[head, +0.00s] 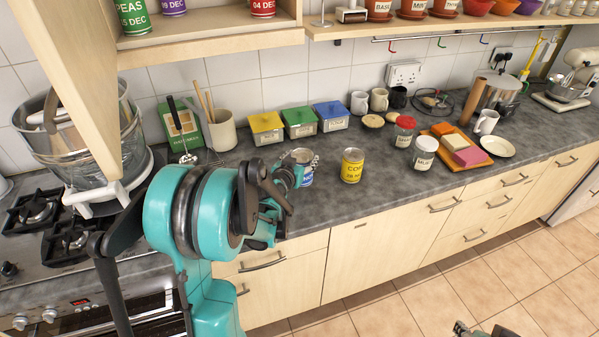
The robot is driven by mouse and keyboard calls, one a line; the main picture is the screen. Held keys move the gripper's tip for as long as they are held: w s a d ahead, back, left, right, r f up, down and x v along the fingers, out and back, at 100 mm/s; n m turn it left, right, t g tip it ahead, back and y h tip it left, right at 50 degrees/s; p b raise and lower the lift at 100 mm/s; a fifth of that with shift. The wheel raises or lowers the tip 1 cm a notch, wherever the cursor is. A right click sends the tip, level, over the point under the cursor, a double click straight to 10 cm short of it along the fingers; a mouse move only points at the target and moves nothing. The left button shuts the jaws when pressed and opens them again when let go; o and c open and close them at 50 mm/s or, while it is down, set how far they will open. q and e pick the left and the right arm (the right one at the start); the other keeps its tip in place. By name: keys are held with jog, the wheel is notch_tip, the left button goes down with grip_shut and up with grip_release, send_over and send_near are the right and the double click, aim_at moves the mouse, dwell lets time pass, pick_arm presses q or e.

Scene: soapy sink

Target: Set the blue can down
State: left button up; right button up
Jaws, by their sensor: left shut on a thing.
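The blue can (307,177) is upright at the front part of the dark counter (335,205), with a grey top and a white band on its label. My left gripper (301,169) is shut on it, and its fingers and wrist hide the can's left side. I cannot tell whether the can's base touches the counter. A small part of my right gripper (464,328) shows at the bottom edge, low over the floor, and its jaws are not clear.
A yellow can (352,166) stands just right of the blue can. Yellow, green and blue boxes (299,122) line the wall behind. The counter's front edge is close.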

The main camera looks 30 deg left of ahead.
pick_arm(q)
jog(key=shift+a+f, duration=0.4)
jog(key=shift+a, duration=0.05)
notch_tip(320, 180, down, 4)
jog(key=shift+r+b, duration=0.1)
jog(key=shift+b, duration=0.85)
jog(key=shift+r, duration=0.1)
jog(key=o, duration=1.6)
jog(key=shift+s+d, duration=0.1)
